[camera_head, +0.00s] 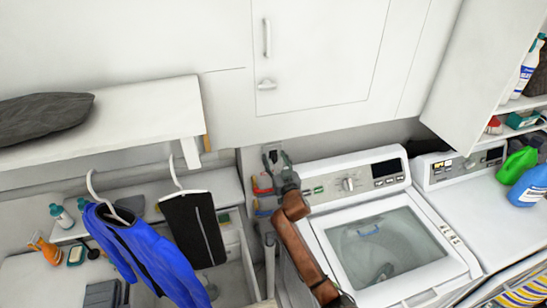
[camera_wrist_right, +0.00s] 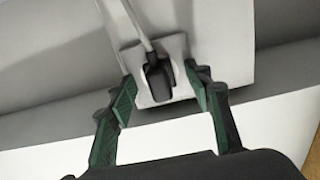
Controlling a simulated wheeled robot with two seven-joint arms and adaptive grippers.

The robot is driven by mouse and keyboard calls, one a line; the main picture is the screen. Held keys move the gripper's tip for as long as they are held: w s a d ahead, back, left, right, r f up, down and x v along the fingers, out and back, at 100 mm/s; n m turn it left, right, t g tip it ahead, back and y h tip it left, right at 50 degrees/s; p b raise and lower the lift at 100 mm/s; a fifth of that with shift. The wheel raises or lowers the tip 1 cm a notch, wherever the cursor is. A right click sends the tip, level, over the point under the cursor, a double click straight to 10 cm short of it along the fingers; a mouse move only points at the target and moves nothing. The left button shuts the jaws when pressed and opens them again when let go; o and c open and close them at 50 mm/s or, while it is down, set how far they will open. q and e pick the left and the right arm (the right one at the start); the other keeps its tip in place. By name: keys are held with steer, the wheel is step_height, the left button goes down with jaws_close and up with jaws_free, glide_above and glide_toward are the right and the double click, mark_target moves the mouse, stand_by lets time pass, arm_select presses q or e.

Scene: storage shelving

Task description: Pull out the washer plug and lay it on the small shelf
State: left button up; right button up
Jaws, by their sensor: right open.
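The washer plug (camera_wrist_right: 158,82) is a dark plug with a pale cord, seated in a light wall plate in the right wrist view. In the head view the outlet area (camera_head: 271,152) is on the wall behind the washer's left back corner, partly hidden by my gripper. My right gripper (camera_wrist_right: 163,95) is open, its green-padded fingers on either side of the plug, apart from it. It also shows in the head view (camera_head: 283,162), at the wall. The washer (camera_head: 330,167) is white with a glass lid. I cannot tell which surface is the small shelf. My left gripper is out of view.
A narrow rack with red items (camera_head: 262,186) stands left of the washer. A blue garment (camera_head: 150,250) and a black one (camera_head: 193,228) hang at left below a white shelf (camera_head: 150,105). Green and blue bottles (camera_head: 530,185) stand at right.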

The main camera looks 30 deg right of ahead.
mark_target(275, 160)
steer(key=shift+p, duration=0.3)
stand_by(0.8)
steer(key=shift+c, duration=0.2)
jaws_close()
stand_by(0.4)
steer(key=shift+s, duration=0.15)
steer(key=shift+p+v, duration=1.45)
steer(key=shift+v, duration=1.4)
